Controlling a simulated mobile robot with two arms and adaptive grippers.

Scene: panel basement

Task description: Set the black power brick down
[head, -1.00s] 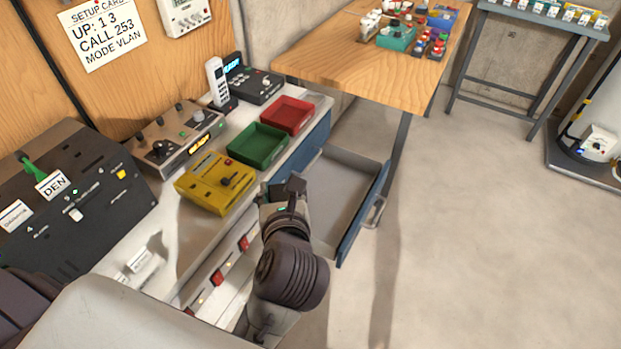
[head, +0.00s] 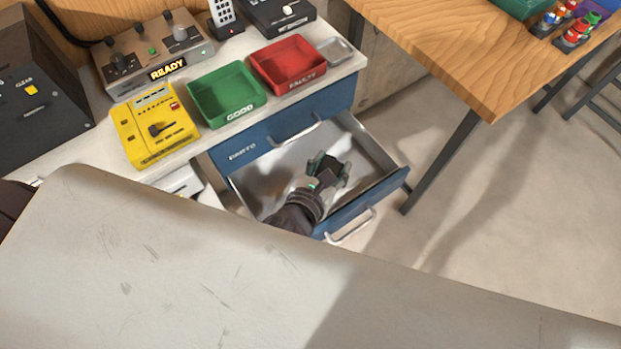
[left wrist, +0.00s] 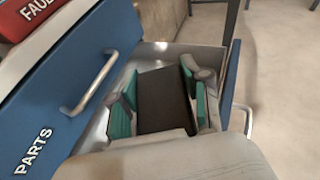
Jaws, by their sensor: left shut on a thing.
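My left gripper (head: 327,172) is shut on the black power brick (left wrist: 163,98), which sits between its green finger pads in the left wrist view. In the head view the gripper is inside the outline of the open blue drawer (head: 377,148), above its bare grey metal floor. I cannot tell whether the brick touches the floor. The gripper's fingers hide part of the brick. My right gripper is not in view.
A closed drawer marked PARTS (left wrist: 33,152) is beside the open one. On the counter are a green GOOD tray (head: 228,95), a red FAULTY tray (head: 288,64), a yellow device (head: 155,125) and a READY control box (head: 150,50). A wooden table (head: 440,50) stands to the right.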

